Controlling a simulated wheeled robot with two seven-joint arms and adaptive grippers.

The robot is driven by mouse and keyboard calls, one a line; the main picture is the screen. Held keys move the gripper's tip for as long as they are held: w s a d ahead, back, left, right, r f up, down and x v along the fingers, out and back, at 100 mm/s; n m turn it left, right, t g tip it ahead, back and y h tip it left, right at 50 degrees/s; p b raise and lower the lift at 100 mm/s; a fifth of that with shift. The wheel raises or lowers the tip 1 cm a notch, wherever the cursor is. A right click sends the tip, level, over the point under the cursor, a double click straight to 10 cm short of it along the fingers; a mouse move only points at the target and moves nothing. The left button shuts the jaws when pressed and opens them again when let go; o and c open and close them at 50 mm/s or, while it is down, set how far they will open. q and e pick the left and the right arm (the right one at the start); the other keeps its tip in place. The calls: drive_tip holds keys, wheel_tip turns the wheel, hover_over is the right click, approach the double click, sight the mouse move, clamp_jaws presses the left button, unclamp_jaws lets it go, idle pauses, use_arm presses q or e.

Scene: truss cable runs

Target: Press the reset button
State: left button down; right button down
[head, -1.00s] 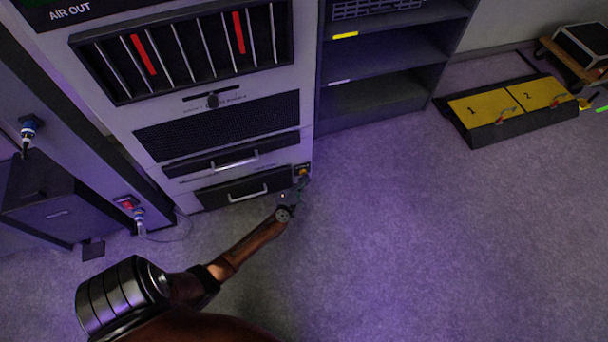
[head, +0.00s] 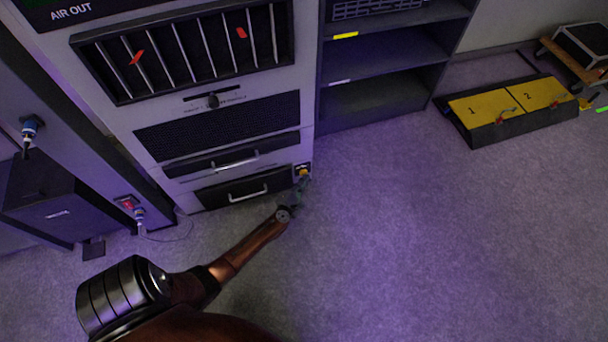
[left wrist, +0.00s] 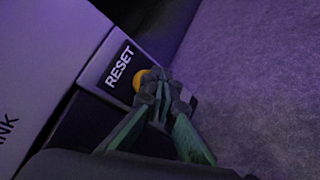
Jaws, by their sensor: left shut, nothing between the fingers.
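The reset button is a small round yellow button (left wrist: 139,79) beside a black label reading RESET (left wrist: 119,67) in the left wrist view. In the head view the button (head: 304,172) sits at the lower right corner of the grey cabinet's front. My left gripper (left wrist: 158,84) is shut and empty, with its fingertips right at the button and covering part of it. I cannot tell whether they press it. In the head view the left gripper (head: 302,183) is small and just below the button. My right gripper is not in view.
The cabinet (head: 219,189) has drawers with handles and an AIR OUT grille (head: 190,50) with two red strips. An open shelf unit (head: 380,92) stands to its right. A low box with yellow panels (head: 512,97) lies farther right. The floor (head: 420,230) between is clear.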

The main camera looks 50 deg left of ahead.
use_arm(q)
drive_tip(key=shift+s+d, duration=0.25)
drive_tip(key=shift+d, duration=0.3)
drive_tip(key=d, duration=0.1)
drive_tip(key=s+d, duration=0.1)
drive_tip(key=d, duration=0.1)
drive_tip(key=s+d+p, duration=0.1)
drive_tip(key=shift+d, duration=0.35)
idle(0.8)
